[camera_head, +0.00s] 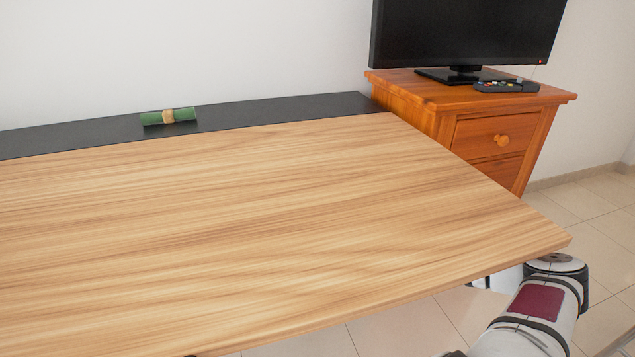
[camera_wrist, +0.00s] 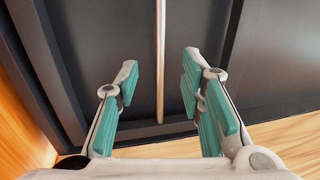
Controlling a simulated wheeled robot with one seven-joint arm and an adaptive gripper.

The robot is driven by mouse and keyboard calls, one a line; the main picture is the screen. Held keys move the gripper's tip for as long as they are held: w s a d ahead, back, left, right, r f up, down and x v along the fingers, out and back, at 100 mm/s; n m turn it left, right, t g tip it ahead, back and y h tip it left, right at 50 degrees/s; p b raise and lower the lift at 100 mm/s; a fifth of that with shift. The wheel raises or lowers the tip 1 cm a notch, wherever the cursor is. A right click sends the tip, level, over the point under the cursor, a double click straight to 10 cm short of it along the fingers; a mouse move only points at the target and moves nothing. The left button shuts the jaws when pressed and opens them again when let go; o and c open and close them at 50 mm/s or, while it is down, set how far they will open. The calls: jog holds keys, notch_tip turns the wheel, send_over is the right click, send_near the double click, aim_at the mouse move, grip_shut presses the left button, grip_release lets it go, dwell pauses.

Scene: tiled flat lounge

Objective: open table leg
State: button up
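The table has a wood-grain top (camera_head: 270,220) that fills most of the head view, with a dark strip (camera_head: 60,138) along its back edge by the wall. In the wrist view a thin, light upright strip (camera_wrist: 160,40), perhaps the edge of the table leg, stands in front of dark panels (camera_wrist: 95,45). My gripper (camera_wrist: 159,83) is open, with one teal-padded finger on each side of the strip and a gap on both sides. No contact shows. In the head view my gripper is hidden; my arm reaches down beside the table's right corner.
A green roll with a tan band (camera_head: 170,116) lies on the dark strip. A wooden cabinet (camera_head: 485,135) with a black monitor (camera_head: 465,30) and a dark device (camera_head: 506,86) stands at the back right. Tiled floor (camera_head: 590,200) is clear at right.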

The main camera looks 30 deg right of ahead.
jog(key=w+d+b, duration=0.1)
jog(key=w+b, duration=0.3)
jog(key=w, duration=0.9)
jog(key=shift+w, duration=0.35)
jog(key=shift+d, duration=0.1)
grip_shut()
